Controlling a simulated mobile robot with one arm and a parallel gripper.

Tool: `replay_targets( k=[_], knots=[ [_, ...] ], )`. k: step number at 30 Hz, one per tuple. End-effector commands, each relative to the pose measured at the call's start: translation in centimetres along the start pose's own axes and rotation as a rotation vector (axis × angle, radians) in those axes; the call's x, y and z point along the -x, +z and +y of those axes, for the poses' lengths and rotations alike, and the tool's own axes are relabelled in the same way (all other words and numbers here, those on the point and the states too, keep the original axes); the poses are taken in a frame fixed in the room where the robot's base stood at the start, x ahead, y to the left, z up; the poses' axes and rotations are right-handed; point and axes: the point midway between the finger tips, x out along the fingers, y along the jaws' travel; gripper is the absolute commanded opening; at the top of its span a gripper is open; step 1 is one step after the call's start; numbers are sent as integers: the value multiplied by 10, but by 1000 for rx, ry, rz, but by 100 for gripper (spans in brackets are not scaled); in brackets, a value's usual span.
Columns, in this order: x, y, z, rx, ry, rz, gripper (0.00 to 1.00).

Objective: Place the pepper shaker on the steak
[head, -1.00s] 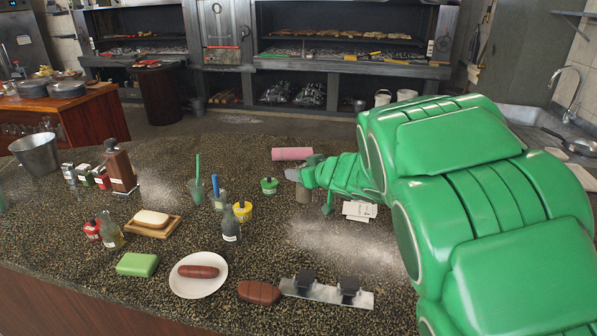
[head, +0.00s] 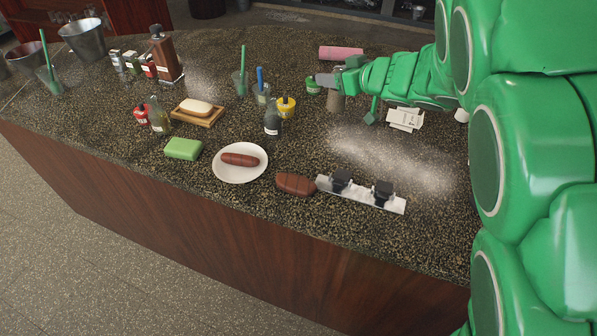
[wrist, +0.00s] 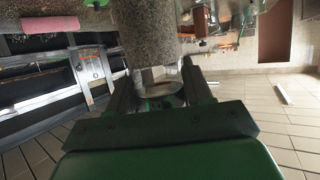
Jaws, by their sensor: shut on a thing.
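The steak (head: 296,184) is a brown, scored slab lying flat on the speckled counter, between a white plate and a power strip. My gripper (head: 337,82) is at the far side of the counter, well behind the steak. It is shut on a grey-brown cylinder, which I take to be the pepper shaker (head: 337,103). In the wrist view the shaker (wrist: 148,38) is a speckled cylinder between the two fingers of my gripper (wrist: 157,88). Whether the shaker touches the counter I cannot tell. The steak is not seen in the wrist view.
The plate (head: 240,174) holds a sausage (head: 240,160). The power strip (head: 362,195) with black plugs lies right of the steak. A dark bottle (head: 272,122), yellow pot (head: 286,107) and green pot (head: 313,86) stand left of my gripper. White cards (head: 404,119) lie to its right.

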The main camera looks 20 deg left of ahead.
Motion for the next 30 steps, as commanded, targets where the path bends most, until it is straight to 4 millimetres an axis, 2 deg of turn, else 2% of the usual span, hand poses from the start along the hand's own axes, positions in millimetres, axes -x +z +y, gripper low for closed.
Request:
replay_targets(
  k=[6, 12, 18, 24, 30],
  knots=[
    [0, 5, -61, 91, -219, -1, 10],
    [10, 19, -119, 174, -421, -1, 10],
    [27, 35, -162, 237, -571, 0, 10],
    [35, 45, -180, 264, -635, 0, 10],
    [27, 68, -182, 263, -644, 1, 10]
  ],
)
